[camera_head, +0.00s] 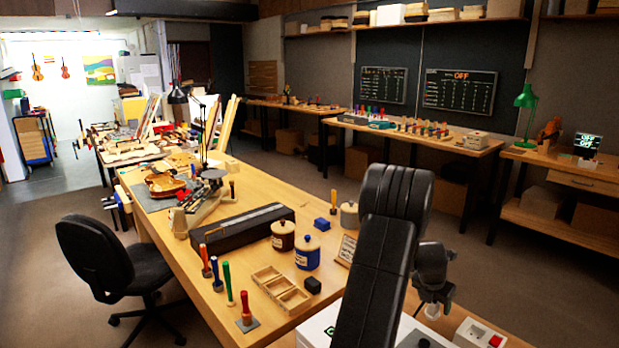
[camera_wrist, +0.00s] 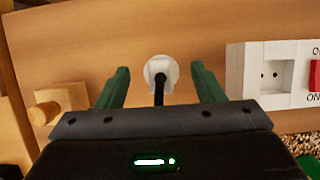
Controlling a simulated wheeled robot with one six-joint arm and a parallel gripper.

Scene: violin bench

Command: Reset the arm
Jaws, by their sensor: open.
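My gripper (camera_wrist: 160,88) is open in the wrist view, its two green fingers apart. A round white plug-like piece with a black cord (camera_wrist: 161,70) shows between and just beyond the fingertips, against a wooden surface (camera_wrist: 120,30). The fingers do not appear closed on it; I cannot tell the exact distance. In the head view my black arm rises at the front right, and its wrist end hangs beside the bench's near right corner. The fingertips are hard to make out there.
A white socket box with a red switch (camera_wrist: 275,75) is right of the gripper; it also shows in the head view (camera_head: 480,335). A wooden peg (camera_wrist: 45,112) is at left. The long bench (camera_head: 340,215) holds jars, a black case (camera_head: 243,228) and upright tools. A chair (camera_head: 105,255) stands left.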

